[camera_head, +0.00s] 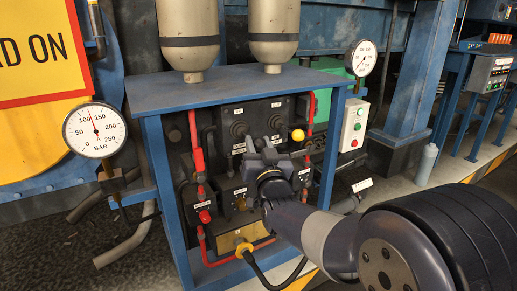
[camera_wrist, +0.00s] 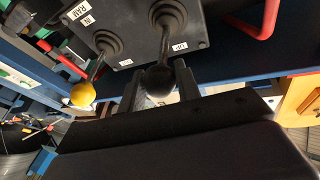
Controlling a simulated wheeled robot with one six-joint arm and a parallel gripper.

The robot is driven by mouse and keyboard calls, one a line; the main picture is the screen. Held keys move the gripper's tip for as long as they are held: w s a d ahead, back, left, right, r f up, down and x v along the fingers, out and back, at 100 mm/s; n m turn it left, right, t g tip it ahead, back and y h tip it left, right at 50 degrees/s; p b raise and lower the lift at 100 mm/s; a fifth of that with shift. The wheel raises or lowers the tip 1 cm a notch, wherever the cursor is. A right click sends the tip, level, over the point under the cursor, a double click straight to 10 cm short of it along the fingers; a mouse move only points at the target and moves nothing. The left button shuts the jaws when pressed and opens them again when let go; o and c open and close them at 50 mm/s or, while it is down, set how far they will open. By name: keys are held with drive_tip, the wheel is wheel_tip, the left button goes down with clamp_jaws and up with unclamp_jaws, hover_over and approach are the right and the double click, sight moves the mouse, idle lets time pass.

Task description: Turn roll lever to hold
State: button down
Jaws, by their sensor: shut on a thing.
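A dark panel in the wrist view carries two levers with rubber boots. One lever ends in a yellow ball knob (camera_wrist: 83,94), which also shows in the head view (camera_head: 298,135). The other lever has a black knob (camera_wrist: 159,80), which sits between the fingers of my gripper (camera_wrist: 160,88). My gripper is shut on this black-knobbed lever. In the head view my gripper (camera_head: 262,152) is in front of the panel and hides that lever. Labels near the levers seem to read "IN RAM" and "UP". I cannot read a roll or hold label.
A blue frame (camera_head: 155,175) with a flat top surrounds the panels, with posts at both sides. Red pipes (camera_head: 196,150) run down inside it. A red knob (camera_head: 204,217) is lower left. A pressure gauge (camera_head: 95,130) stands left, and a green-white button box (camera_head: 353,125) right.

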drive_tip(key=shift+f, duration=0.3)
drive_tip(key=c, duration=1.4)
unclamp_jaws()
drive_tip(key=o, duration=0.3)
drive_tip(key=shift+r, duration=0.1)
drive_tip(key=shift+o, duration=0.2)
drive_tip(key=shift+s, duration=0.1)
drive_tip(key=p+v, duration=0.1)
drive_tip(key=v, duration=0.9)
drive_tip(key=shift+s, duration=0.3)
drive_tip(key=b+x, duration=0.1)
drive_tip(key=x, duration=1)
drive_tip(key=shift+d, duration=0.1)
drive_tip(key=shift+r+p, duration=0.3)
drive_tip(key=shift+p, duration=0.3)
